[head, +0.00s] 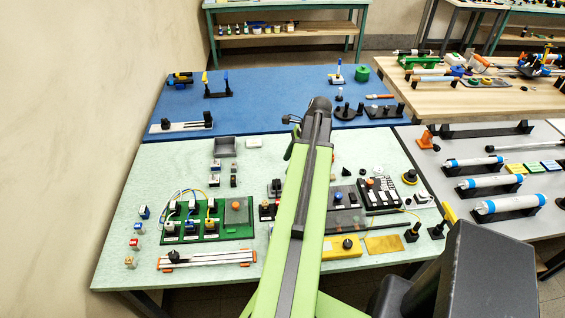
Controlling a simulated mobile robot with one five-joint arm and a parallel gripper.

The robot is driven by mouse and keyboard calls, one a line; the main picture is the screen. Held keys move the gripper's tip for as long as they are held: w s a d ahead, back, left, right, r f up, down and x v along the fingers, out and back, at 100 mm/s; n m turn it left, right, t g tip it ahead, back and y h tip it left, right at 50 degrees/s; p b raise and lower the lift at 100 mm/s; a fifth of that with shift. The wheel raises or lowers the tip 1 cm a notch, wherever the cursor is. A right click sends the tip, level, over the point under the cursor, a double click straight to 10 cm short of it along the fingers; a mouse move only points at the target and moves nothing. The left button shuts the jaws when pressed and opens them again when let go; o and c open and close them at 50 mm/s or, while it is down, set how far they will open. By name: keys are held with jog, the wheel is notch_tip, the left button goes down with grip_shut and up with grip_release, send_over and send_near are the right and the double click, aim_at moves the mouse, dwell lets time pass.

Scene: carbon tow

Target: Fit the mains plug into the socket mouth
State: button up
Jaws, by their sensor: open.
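I cannot pick out the mains plug or the socket mouth with certainty. Small black upright parts (411,233) stand at the table's right side, near a thin yellow cord, but their kind is too small to tell. My arm hides the middle strip of the table.
A green board (240,232) with wired modules is at the left, and a white rail (207,260) lies in front of it. A black module panel (380,196) and a yellow block (342,248) are right of my arm.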

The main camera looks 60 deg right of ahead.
jog(key=p+v, duration=0.4)
jog(key=v, duration=0.2)
jog(key=shift+r, duration=0.2)
dwell(0.4)
